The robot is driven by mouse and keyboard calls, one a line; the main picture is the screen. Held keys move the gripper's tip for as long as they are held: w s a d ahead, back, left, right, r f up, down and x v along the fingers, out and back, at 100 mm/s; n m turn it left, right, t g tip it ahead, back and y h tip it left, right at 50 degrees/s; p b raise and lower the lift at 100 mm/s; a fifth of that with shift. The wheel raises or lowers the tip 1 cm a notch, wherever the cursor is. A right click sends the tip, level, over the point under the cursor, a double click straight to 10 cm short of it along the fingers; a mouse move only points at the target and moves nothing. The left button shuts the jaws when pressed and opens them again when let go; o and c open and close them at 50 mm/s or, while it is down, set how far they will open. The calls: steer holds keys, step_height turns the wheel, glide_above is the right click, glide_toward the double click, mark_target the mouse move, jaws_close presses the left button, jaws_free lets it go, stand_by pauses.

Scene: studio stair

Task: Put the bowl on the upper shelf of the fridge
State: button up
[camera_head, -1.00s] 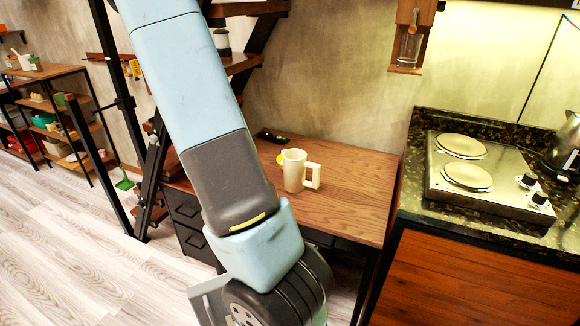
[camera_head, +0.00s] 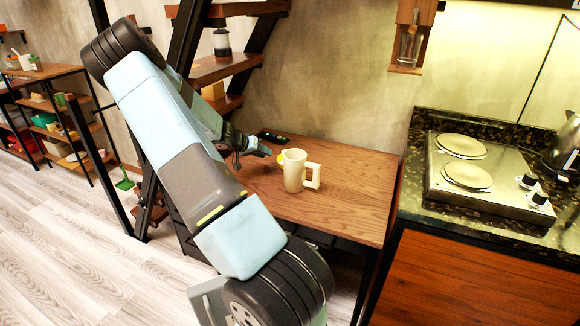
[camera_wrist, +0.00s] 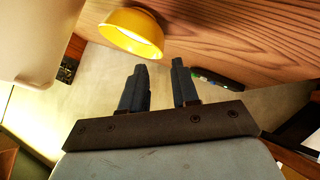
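The yellow bowl (camera_wrist: 132,32) shows in the wrist view beyond my fingertips, a little to the left. In the head view only a sliver of the bowl (camera_head: 280,158) shows on the wooden desk (camera_head: 340,205), mostly hidden behind the cream mug. My gripper (camera_wrist: 159,66) is open, with a clear gap between its two fingers and nothing in it. In the head view my gripper (camera_head: 266,150) is at the desk's left side, left of the mug and close to the bowl. The fridge is not in view.
The cream mug (camera_head: 294,171) stands on the desk beside the bowl, and looms at upper left in the wrist view (camera_wrist: 35,35). A dark slim object (camera_head: 272,137) lies behind. Stair treads (camera_head: 222,68) rise close to my arm. The desk's right part is clear.

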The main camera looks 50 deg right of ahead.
mark_target(279, 158)
steer(key=x, duration=1)
steer(key=shift+f, duration=0.1)
jaws_close()
